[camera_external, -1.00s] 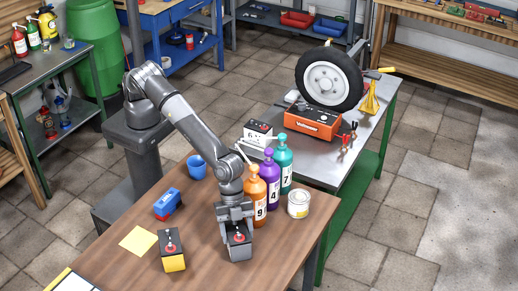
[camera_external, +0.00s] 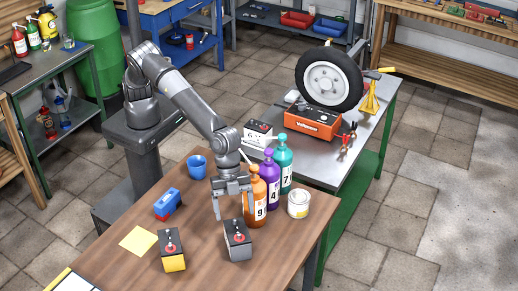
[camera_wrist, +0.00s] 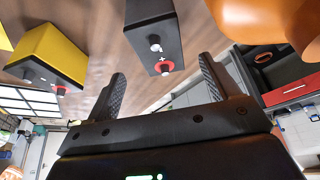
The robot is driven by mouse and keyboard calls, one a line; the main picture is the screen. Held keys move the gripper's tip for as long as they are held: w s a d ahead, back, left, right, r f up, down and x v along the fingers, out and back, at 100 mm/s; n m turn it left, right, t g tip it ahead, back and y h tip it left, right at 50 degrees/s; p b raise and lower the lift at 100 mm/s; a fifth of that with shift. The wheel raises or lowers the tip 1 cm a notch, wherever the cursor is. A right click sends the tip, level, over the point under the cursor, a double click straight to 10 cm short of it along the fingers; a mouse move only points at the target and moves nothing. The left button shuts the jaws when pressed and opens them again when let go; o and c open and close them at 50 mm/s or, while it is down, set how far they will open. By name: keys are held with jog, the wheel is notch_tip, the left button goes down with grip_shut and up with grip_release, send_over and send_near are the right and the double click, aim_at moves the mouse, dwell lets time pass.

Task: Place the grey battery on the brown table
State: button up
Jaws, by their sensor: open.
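The grey battery (camera_external: 238,242) stands upright on the brown table (camera_external: 205,265), with its dark top and red cap showing. My gripper (camera_external: 233,209) is open and empty above and slightly behind it, apart from it. In the wrist view the grey battery (camera_wrist: 155,40) shows beyond and between my two open fingers (camera_wrist: 160,85), with nothing held.
A yellow battery (camera_external: 173,255) stands left of the grey one. An orange bottle (camera_external: 256,200) stands close beside my gripper, with purple (camera_external: 271,180) and teal (camera_external: 284,165) bottles behind. A can (camera_external: 299,204), blue cup (camera_external: 197,166) and yellow note (camera_external: 138,241) are also on the table.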

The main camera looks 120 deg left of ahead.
jog(key=v, duration=0.4)
jog(key=shift+a+r, duration=0.1)
jog(key=shift+r, duration=0.05)
dwell(0.4)
